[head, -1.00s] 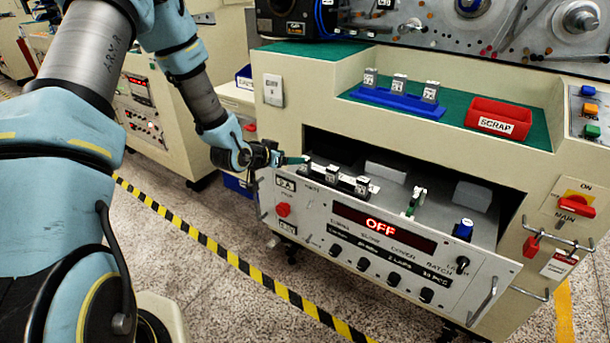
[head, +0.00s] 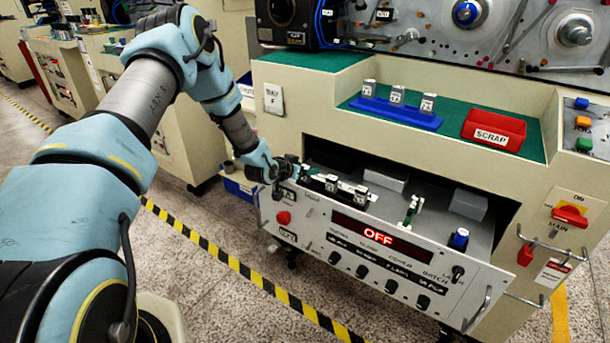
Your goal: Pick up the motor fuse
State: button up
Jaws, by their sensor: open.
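A row of small blocky fuses in black holders sits at the left of the open drawer; two clear ones are a middle fuse (head: 331,184) and a right fuse (head: 360,195). Their labels are too small to read, so I cannot tell which is the motor fuse. My gripper (head: 297,171) is open at the drawer's left edge, close to the left end of this row. It partly hides that end, and I cannot tell whether it touches anything there. Several similar grey fuses (head: 398,95) stand in a blue rack (head: 400,112) on the green shelf above.
The drawer front (head: 385,250) carries a red OFF display (head: 379,236), knobs and a handle. A green-and-white part (head: 412,208) and a blue cap (head: 459,239) stand in the drawer. A red SCRAP bin (head: 495,130) is on the shelf. The cabinet edge overhangs the drawer.

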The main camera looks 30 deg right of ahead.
grip_shut()
dwell(0.7)
